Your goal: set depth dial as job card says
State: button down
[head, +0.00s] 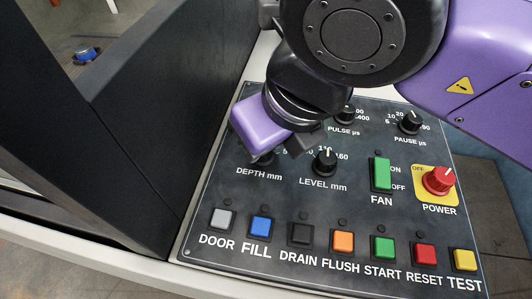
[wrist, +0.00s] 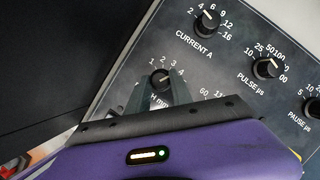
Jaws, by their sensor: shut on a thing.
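The depth dial (head: 263,158) is a black knob above the label "DEPTH mm" on the dark control panel. In the head view my purple gripper covers most of it. In the wrist view the depth dial (wrist: 160,79) shows with numbers 1, 2, 3, 4 around its top and a light pointer mark. I cannot tell its exact setting. My gripper (wrist: 160,92) is shut on the depth dial, one dark finger on each side. In the head view my gripper (head: 272,150) comes down from above. No job card can be made out in either view.
The level dial (head: 324,162) stands close to the right of my gripper. Pulse (head: 345,113) and pause (head: 410,122) dials lie behind. The green fan switch (head: 381,174) and red power knob (head: 438,180) are at right. A button row runs along the front. A dark wall (head: 170,110) rises at left.

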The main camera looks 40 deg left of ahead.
jog(key=m+b, duration=0.1)
jog(key=m+t+b, duration=0.1)
jog(key=b, duration=0.1)
jog(key=m+b, duration=0.2)
jog(key=shift+s+f+t+h, duration=0.15)
jog(key=shift+f+t+h, duration=0.1)
jog(key=shift+t+h, duration=0.05)
jog(key=shift+r+m+h+b, duration=0.15)
jog(key=shift+m+h+b, duration=0.15)
jog(key=shift+m+b, duration=0.9)
jog(key=shift+r, duration=0.1)
jog(key=c, duration=1.2)
grip_release()
jog(key=shift+t, duration=0.3)
jog(key=shift+o, duration=0.2)
jog(key=p+v, duration=0.1)
jog(key=v, duration=0.6)
jog(key=shift+r, duration=0.35)
jog(key=shift+s, duration=0.15)
